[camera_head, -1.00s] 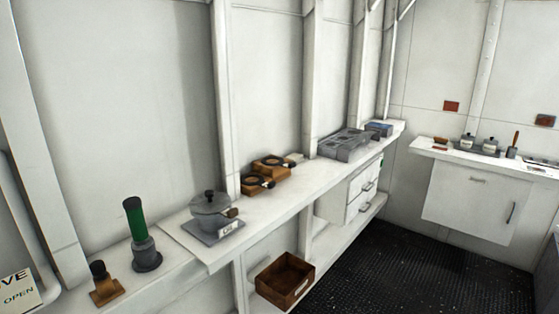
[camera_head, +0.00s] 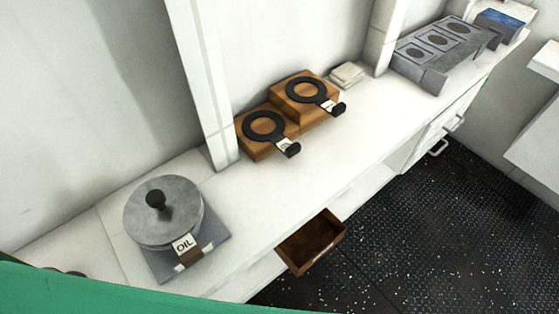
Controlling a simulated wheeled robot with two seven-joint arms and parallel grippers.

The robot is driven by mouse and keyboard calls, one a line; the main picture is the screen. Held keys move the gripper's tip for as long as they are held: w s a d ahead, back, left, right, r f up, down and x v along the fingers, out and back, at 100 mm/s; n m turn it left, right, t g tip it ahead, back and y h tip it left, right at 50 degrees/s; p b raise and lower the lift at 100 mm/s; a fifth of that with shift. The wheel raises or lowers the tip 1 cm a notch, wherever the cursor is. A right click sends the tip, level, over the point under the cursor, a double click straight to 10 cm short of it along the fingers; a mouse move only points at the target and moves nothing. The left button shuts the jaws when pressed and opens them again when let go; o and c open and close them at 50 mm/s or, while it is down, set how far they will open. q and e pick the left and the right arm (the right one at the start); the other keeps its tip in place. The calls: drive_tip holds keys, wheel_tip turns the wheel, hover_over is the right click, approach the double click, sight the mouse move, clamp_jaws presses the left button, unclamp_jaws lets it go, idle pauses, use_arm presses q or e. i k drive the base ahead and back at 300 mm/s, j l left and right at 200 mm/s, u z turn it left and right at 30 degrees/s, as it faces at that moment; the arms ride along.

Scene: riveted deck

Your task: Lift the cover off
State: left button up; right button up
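A round grey metal pot (camera_head: 150,236) stands on a grey square base on the white counter at the left. Its cover (camera_head: 165,208) is a flat grey lid with a black knob (camera_head: 159,200) in the middle, and it sits on the pot. A white tag reading OIL (camera_head: 184,244) is at the front of the pot. Neither of my grippers is in view.
Wooden blocks with black rings (camera_head: 265,127) stand along the wall behind the pot. A grey tray with round recesses (camera_head: 437,42) is at the far end. A brown open box (camera_head: 312,241) is below the counter edge. The counter (camera_head: 270,190) right of the pot is clear.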

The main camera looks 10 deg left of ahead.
sight(165, 208)
drive_tip(key=i, duration=0.25)
drive_tip(key=u, duration=1.4)
drive_tip(key=k+j, duration=0.05)
